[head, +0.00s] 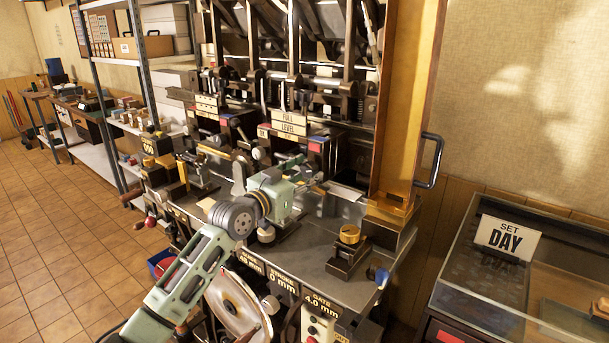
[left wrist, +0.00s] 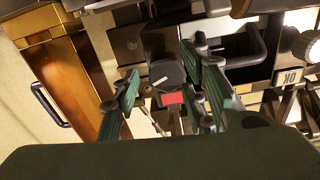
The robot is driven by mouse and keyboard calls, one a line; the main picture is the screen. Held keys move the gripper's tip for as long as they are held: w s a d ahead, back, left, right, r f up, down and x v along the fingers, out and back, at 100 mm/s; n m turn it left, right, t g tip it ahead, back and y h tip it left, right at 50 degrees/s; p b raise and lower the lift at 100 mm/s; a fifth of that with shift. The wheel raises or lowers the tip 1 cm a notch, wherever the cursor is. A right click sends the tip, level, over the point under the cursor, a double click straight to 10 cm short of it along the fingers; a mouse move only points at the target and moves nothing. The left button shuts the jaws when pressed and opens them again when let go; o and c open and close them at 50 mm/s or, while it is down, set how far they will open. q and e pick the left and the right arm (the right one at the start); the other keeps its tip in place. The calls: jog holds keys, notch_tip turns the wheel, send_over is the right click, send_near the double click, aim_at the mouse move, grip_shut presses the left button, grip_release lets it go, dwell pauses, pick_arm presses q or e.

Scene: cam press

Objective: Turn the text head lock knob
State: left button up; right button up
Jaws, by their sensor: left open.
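In the left wrist view a dark round knob (left wrist: 166,77) with a white pointer line sits on a grey plate, just beside a small red label (left wrist: 173,98). No readable writing names it as the text head lock knob. My left gripper (left wrist: 163,70) is open, with its green fingers on either side of the knob in the picture; I cannot tell whether they touch it. In the head view my left gripper (head: 306,187) reaches over the press bed, and its body and arm hide what lies behind. My right gripper is not in view.
A brass knob on a dark block (head: 349,236) stands on the bed's near right. A glass case with a "SET DAY" card (head: 505,237) stands at right. The tiled floor (head: 65,230) at left is clear.

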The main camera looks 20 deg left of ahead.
pick_arm(q)
jog(key=shift+f, duration=0.15)
jog(key=c, duration=1)
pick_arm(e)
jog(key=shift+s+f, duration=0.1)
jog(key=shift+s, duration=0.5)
